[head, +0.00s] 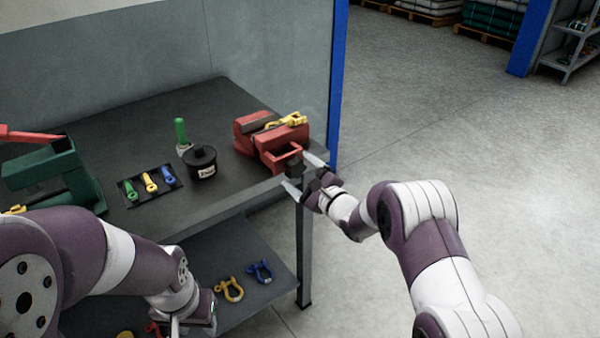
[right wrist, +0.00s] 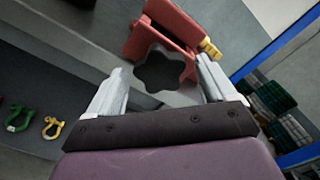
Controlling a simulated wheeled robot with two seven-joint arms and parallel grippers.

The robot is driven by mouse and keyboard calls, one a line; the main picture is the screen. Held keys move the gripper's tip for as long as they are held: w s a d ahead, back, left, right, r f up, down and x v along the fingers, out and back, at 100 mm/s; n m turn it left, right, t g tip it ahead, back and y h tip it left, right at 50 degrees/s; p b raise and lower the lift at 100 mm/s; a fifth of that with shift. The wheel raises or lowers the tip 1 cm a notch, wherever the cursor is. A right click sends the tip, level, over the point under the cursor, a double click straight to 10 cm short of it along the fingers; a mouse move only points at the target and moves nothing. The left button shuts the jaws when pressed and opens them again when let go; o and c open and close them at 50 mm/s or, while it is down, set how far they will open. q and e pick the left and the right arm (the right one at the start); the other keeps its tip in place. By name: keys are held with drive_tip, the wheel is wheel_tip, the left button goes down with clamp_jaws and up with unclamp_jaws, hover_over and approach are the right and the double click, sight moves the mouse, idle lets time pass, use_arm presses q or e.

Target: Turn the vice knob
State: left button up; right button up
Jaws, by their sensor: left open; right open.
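The red vice (head: 268,140) stands at the right front corner of the dark workbench, with a yellow shackle (head: 287,121) on top. Its dark star-shaped knob (head: 294,168) faces the front edge. In the right wrist view the knob (right wrist: 160,72) lies between the two open fingers. My right gripper (head: 304,174) is open with a finger on either side of the knob; I cannot tell whether they touch it. The red vice body (right wrist: 165,30) shows beyond the knob. My left gripper (head: 190,325) is low at the bottom left, away from the vice, its fingertips partly cut off.
A lower shelf (head: 235,262) holds yellow and blue shackles. A blue post (head: 338,80) rises behind the vice. Floor at right is clear.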

drive_tip(key=shift+w+a, duration=0.2)
drive_tip(key=shift+w, duration=0.05)
drive_tip(key=c, duration=1.1)
drive_tip(key=shift+o, duration=0.2)
drive_tip(key=shift+n, duration=0.3)
